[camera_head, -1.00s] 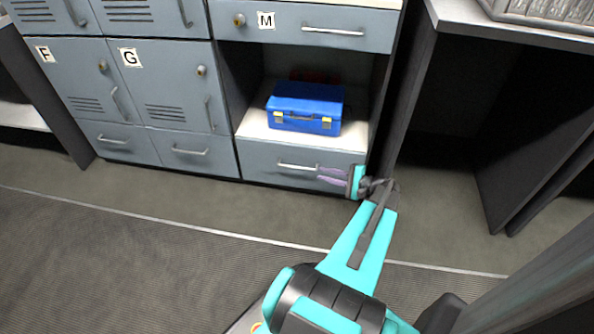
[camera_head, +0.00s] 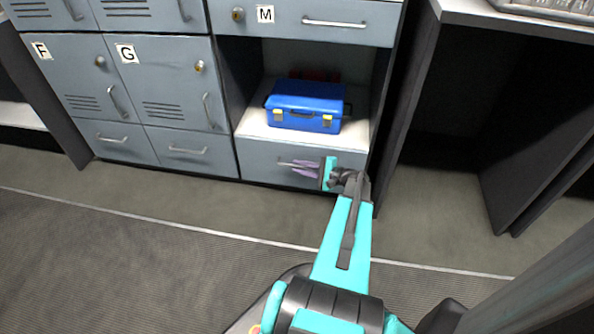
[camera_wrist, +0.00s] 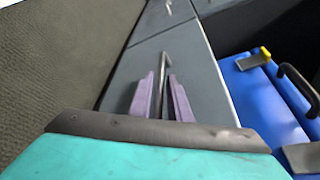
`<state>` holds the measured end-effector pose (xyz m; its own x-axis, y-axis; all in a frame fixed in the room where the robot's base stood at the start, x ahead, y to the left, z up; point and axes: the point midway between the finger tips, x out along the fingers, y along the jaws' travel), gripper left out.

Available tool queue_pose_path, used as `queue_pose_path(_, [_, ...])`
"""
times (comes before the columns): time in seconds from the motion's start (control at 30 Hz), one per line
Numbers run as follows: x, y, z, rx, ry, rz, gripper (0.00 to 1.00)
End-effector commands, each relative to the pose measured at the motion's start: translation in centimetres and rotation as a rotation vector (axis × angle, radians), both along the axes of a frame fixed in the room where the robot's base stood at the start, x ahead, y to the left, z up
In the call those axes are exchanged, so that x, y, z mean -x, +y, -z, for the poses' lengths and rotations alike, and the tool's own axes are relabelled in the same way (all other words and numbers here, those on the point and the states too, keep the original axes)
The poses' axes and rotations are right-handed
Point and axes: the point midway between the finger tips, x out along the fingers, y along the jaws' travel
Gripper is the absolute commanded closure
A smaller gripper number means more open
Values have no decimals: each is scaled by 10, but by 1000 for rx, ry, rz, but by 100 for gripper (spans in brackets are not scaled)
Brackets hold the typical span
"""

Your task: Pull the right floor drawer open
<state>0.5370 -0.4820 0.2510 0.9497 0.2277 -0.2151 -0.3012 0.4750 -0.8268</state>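The right floor drawer (camera_head: 262,161) is the grey-blue drawer under the open shelf and looks closed. Its horizontal bar handle (camera_head: 285,164) is partly hidden by my gripper (camera_head: 303,168) in the head view. In the wrist view, the handle (camera_wrist: 163,66) runs lengthwise between the two purple fingers of my gripper (camera_wrist: 162,92). The fingers stand apart, one on each side of the handle's near end. A narrow gap shows beside the handle, so they do not look clamped on it.
A blue toolbox (camera_head: 304,106) sits on the white shelf just above the drawer. Two closed floor drawers lie to the left, including one below locker G (camera_head: 180,147). A dark desk panel (camera_head: 405,110) stands close on the right. Floor in front is clear.

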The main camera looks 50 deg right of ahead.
Motion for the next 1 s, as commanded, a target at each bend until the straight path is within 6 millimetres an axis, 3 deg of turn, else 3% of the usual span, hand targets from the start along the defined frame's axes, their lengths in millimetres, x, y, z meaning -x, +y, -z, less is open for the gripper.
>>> queue_pose_path(0.4, [-6,2,1,0,0,0,83])
queue_pose_path(0.53, [-6,2,1,0,0,0,100])
queue_pose_path(0.7, [-6,2,1,0,0,0,100])
queue_pose_path(0.73, [-4,23,-1,-2,1,-2,100])
queue_pose_path(0.8, [-6,10,1,-1,0,-2,100])
queue_pose_path(1.0, [-8,11,1,-1,-1,-9,100])
